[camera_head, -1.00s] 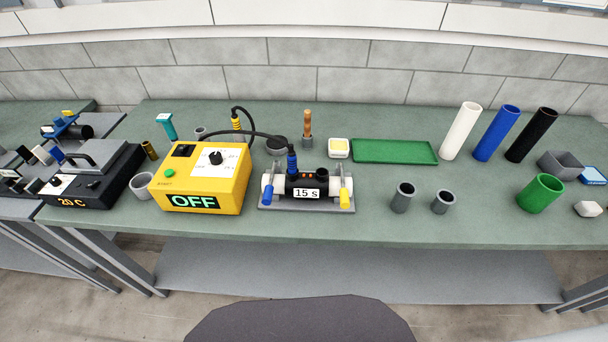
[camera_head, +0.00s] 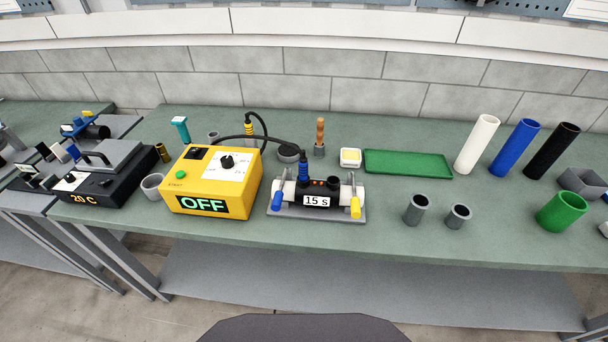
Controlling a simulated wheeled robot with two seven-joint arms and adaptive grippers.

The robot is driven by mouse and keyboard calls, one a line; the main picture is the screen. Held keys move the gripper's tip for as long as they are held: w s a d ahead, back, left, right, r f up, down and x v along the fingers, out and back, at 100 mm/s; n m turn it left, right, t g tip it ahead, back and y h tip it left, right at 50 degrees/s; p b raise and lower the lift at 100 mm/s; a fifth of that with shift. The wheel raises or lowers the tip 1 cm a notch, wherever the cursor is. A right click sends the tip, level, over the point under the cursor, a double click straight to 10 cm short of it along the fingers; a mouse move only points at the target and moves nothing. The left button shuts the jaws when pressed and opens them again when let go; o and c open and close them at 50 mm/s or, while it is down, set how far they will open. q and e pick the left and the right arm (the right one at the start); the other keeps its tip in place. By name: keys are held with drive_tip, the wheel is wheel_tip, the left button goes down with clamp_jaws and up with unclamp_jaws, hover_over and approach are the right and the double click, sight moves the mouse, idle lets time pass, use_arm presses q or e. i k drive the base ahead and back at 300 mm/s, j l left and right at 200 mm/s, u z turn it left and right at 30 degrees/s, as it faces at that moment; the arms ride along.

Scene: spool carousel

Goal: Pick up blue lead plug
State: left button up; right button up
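The blue lead plug (camera_head: 304,172) stands upright at the top left of the black coupler labelled "15 s" (camera_head: 318,201), and a black cable runs from it back to the yellow box (camera_head: 212,179). The coupler lies in a grey clamp base (camera_head: 318,214) with a blue handle (camera_head: 278,200) on the left and a yellow handle (camera_head: 355,207) on the right. The yellow box shows "OFF" on its display. A yellow-banded plug (camera_head: 249,128) stands upright behind the box. Neither of my grippers is in the picture.
A green tray (camera_head: 408,163) lies behind, right of a small dish (camera_head: 350,157). Two grey cups (camera_head: 416,209) stand right of the clamp. White (camera_head: 477,145), blue (camera_head: 515,147) and black tubes (camera_head: 552,151) stand at right, near a green cup (camera_head: 562,211). The bench front is clear.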

sight(303, 168)
drive_tip(key=k+l, duration=0.15)
drive_tip(key=k, duration=0.3)
drive_tip(key=k+l+z, duration=0.15)
drive_tip(key=k, duration=0.3)
